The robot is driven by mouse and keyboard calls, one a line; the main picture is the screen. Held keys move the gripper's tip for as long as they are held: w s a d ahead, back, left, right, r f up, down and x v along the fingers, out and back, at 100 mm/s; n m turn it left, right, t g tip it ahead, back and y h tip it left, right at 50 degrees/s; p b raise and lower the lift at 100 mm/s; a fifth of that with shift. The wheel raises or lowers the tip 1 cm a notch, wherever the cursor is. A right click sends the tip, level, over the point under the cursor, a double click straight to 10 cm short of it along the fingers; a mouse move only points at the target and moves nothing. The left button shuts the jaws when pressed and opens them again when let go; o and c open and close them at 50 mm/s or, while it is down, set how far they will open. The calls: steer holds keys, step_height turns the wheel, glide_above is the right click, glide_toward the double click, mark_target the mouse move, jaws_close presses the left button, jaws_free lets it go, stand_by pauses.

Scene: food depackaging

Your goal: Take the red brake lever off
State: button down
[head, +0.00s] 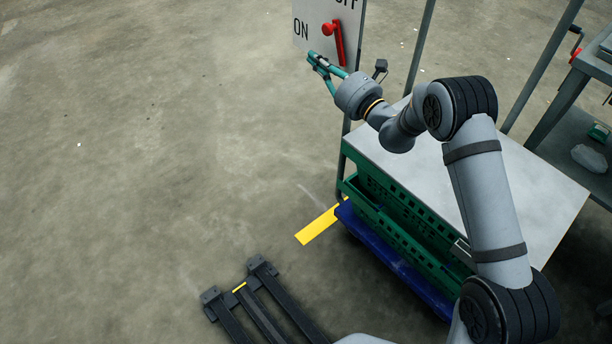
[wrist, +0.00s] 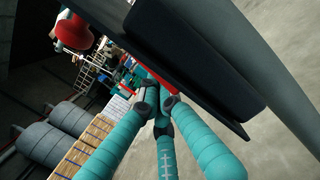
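The red brake lever (head: 338,42) is on a pale panel (head: 313,24) marked ON and OFF at the top of the head view. Its round red hub is at its upper left and its handle hangs down, slightly tilted. My gripper (head: 318,61), with teal fingers, is just below and left of the handle. In the wrist view the fingers of my gripper (wrist: 156,105) converge, with a strip of red behind their tips. A red round knob (wrist: 74,32) shows at upper left. Contact with the lever, and how far the fingers are closed, cannot be made out.
A grey-topped cart (head: 520,190) with green crates (head: 385,215) stands below my arm. Upright posts (head: 420,45) rise behind it. A dark block (wrist: 195,60) fills the wrist view's upper middle.

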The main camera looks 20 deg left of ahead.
steer(key=s+d+f, duration=0.5)
steer(key=s+d, duration=0.1)
steer(key=d, duration=0.3)
steer(key=s+f+n+g+h, duration=0.3)
steer(key=s+f+n+g, duration=0.4)
steer(key=s, duration=1.1)
steer(key=shift+a+f+n+g+b, duration=0.2)
steer(key=shift+f+n+g+b, duration=0.2)
steer(key=shift+f+g, duration=2.5)
steer(key=shift+f+t, duration=0.85)
steer(key=shift+t, duration=0.05)
steer(key=w+a+r+m+t+y, duration=0.2)
steer(key=w+r, duration=0.5)
steer(key=w, duration=0.4)
steer(key=shift+a+r+m+t+y, duration=0.3)
steer(key=shift+a+m+t, duration=0.3)
steer(key=shift+m+t, duration=1)
